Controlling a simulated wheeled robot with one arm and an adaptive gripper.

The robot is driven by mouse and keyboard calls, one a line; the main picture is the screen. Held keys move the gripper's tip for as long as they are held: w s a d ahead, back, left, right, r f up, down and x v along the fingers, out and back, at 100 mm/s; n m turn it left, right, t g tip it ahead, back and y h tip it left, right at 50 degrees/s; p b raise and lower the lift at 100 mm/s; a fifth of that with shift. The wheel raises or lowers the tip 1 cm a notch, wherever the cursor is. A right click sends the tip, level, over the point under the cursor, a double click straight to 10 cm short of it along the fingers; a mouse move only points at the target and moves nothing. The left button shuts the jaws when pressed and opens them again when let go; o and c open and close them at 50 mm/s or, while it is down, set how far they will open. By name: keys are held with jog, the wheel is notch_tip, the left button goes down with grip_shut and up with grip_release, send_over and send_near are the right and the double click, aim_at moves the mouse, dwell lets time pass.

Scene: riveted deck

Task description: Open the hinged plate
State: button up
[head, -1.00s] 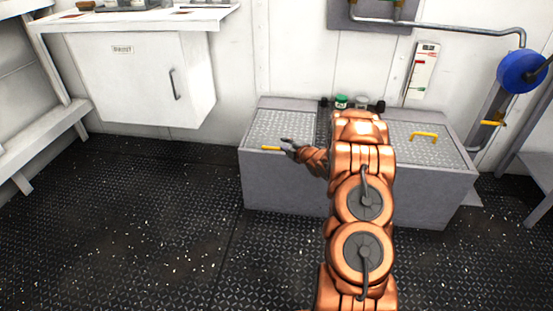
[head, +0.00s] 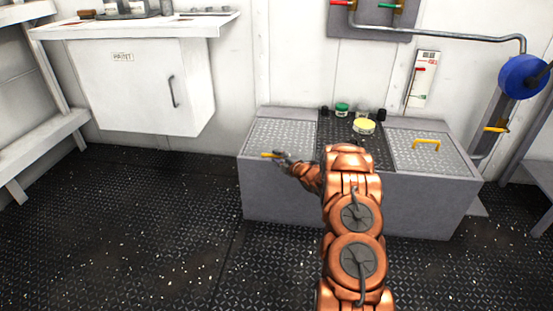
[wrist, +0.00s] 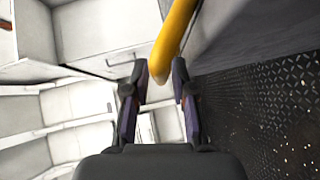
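The bench top has two tread-pattern metal plates, a left plate (head: 283,136) and a right plate (head: 425,155). Both look flat and shut. The left plate has a yellow handle (head: 268,155) at its front edge, and this handle (wrist: 172,45) also shows in the wrist view. The right plate has its own yellow handle (head: 426,143). My gripper (head: 281,156) is at the right end of the left handle. In the wrist view my gripper (wrist: 158,75) is open, with the handle's end at the gap between its fingertips. Contact cannot be told.
A grey bench box (head: 300,195) carries the plates. A green-lidded jar (head: 342,109) and a yellow-lidded jar (head: 364,126) stand on its dark middle strip. A white cabinet (head: 140,85) hangs at left. The dark floor (head: 130,230) is clear. A blue wheel (head: 522,76) is at right.

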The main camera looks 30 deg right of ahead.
jog(key=shift+w+f, duration=0.1)
jog(key=shift+w, duration=0.45)
jog(key=shift+c, duration=0.2)
grip_shut()
